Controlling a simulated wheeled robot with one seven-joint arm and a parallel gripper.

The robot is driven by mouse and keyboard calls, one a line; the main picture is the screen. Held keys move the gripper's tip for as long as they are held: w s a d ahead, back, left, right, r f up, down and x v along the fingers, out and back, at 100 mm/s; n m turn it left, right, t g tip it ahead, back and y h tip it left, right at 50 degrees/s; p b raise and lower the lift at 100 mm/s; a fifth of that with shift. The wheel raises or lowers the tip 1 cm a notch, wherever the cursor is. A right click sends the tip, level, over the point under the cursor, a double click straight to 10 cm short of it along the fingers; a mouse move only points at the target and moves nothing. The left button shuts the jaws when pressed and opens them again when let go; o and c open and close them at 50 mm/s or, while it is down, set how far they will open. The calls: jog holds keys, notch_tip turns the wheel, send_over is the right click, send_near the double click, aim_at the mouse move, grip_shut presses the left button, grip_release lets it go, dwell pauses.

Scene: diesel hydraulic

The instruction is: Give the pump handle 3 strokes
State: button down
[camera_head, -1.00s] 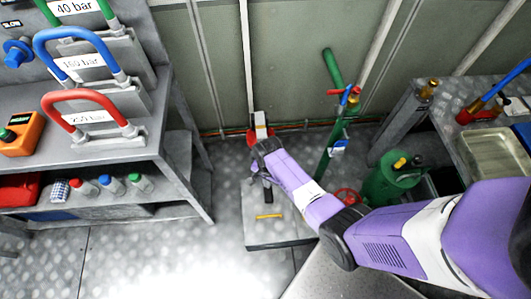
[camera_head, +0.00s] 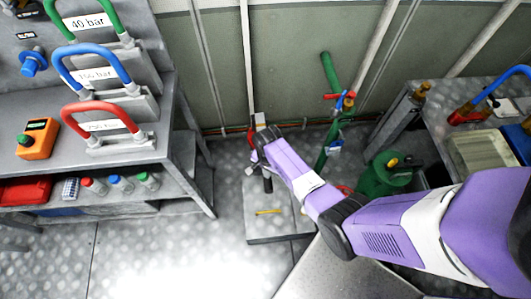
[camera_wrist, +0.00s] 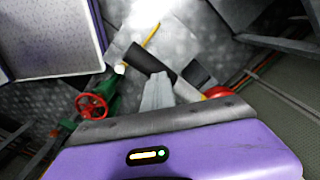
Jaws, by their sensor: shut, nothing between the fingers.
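A black cylindrical grip (camera_head: 268,184) shows just below the end of my arm, above a low metal plate (camera_head: 262,236); it looks like the pump handle, but I cannot be sure. In the wrist view the dark grip (camera_wrist: 147,60) lies just beyond my fingertips, with a yellow bar (camera_wrist: 152,36) farther off on the plate. My gripper (camera_wrist: 157,82) is shut and empty, its grey fingers close to the grip. I cannot tell whether they touch it. In the head view my wrist hides most of the fingers and the pump.
A green post (camera_head: 324,158) with a red-handled valve and a green tank (camera_head: 386,180) stand right of my arm. A red handwheel (camera_wrist: 92,106) shows in the wrist view. A bench (camera_head: 180,150) with coloured hoops stands left. Floor between bench and plate is clear.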

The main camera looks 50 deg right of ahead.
jog(key=shift+w+d+r+p, duration=0.1)
jog(key=shift+r+p, duration=1.4)
jog(key=shift+r, duration=1.7)
jog(key=shift+w+d, duration=0.1)
notch_tip(320, 180, up, 5)
